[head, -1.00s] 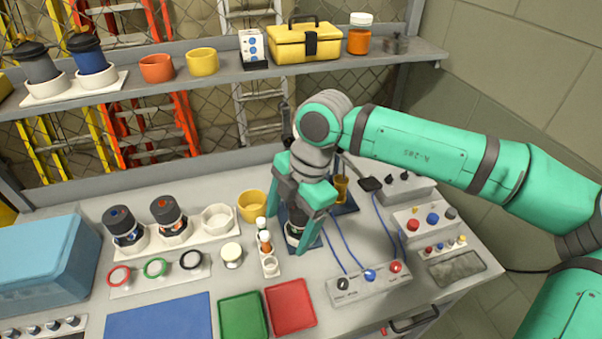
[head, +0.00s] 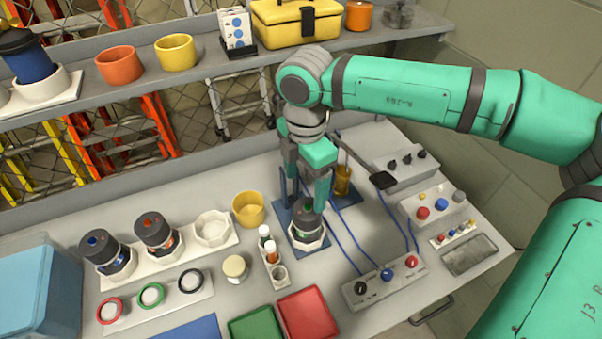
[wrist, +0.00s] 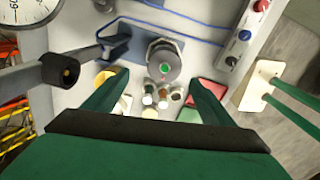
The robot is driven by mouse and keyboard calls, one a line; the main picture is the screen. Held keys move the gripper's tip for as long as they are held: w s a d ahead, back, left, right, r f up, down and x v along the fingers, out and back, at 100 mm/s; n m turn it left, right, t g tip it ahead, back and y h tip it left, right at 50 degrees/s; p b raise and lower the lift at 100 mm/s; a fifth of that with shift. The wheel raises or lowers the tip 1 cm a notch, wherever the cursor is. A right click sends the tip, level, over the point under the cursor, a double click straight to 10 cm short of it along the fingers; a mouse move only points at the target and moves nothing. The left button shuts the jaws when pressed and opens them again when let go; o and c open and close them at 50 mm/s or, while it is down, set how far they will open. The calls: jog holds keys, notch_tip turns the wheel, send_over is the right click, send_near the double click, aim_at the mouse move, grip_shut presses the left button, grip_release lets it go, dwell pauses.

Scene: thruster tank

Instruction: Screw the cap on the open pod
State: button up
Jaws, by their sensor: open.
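The pod (head: 308,234) stands upright in a white holder on a blue mat (head: 325,247) at the right middle of the bench. A dark grey cap (head: 306,209) with a green centre mark sits on top of it. The cap also shows from above in the wrist view (wrist: 164,62). I cannot tell how tightly the cap sits. My gripper (head: 307,203) is open, its fingers pointing down over the capped pod. In the wrist view the fingers (wrist: 160,76) are spread wide with nothing between them, and the cap shows beyond the tips. One finger partly covers the cap in the head view.
Two capped pods (head: 108,252) stand in a white rack at left with an empty seat (head: 212,227). A yellow cup (head: 248,210), small bottles (head: 269,250) and a cabled switch box (head: 384,284) are close by. Red tray (head: 307,314) and green tray lie in front. A shelf runs behind.

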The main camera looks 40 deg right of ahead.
aim_at(309, 207)
jog(key=f, duration=0.2)
jog(key=s+f, duration=0.1)
jog(key=f, duration=0.5)
jog(key=shift+s+d, duration=0.15)
jog(key=shift+d, duration=0.05)
jog(key=shift+a+f, duration=0.1)
jog(key=shift+f, duration=0.5)
jog(key=c, duration=1.1)
jog(key=shift+o, duration=0.2)
jog(key=shift+w, duration=0.2)
jog(key=m, duration=0.6)
jog(key=shift+m, duration=0.4)
